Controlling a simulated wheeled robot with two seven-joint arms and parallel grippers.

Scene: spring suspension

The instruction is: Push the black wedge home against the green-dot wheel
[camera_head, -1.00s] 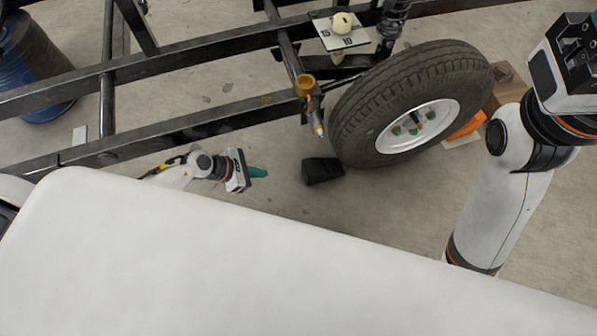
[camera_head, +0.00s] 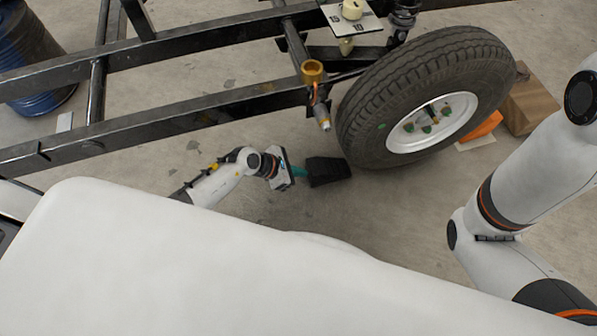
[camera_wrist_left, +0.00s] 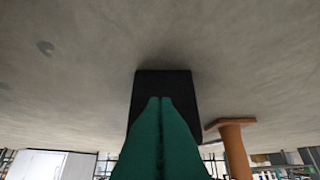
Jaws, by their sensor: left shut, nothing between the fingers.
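The green-dot wheel (camera_head: 360,115) is a black tyre on a white rim, with a green dot (camera_head: 382,126) on its sidewall. The black wedge (camera_head: 329,171) lies on the floor at the tyre's lower left. Its right end is close to the tyre; I cannot tell whether they touch. My left gripper (camera_head: 303,172) is shut and empty, its teal fingertips at the wedge's left end. In the left wrist view the shut fingers (camera_wrist_left: 160,101) overlap the dark wedge (camera_wrist_left: 165,83) straight ahead; contact is unclear. My right gripper is out of view; only its arm shows.
A black metal frame (camera_head: 190,117) runs above my left arm. A gold fitting (camera_head: 312,70) hangs near the tyre. An orange wedge (camera_head: 487,125) and a wooden block (camera_head: 528,100) sit right of the wheel. A blue barrel (camera_head: 30,60) stands far left. Floor below the wedge is clear.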

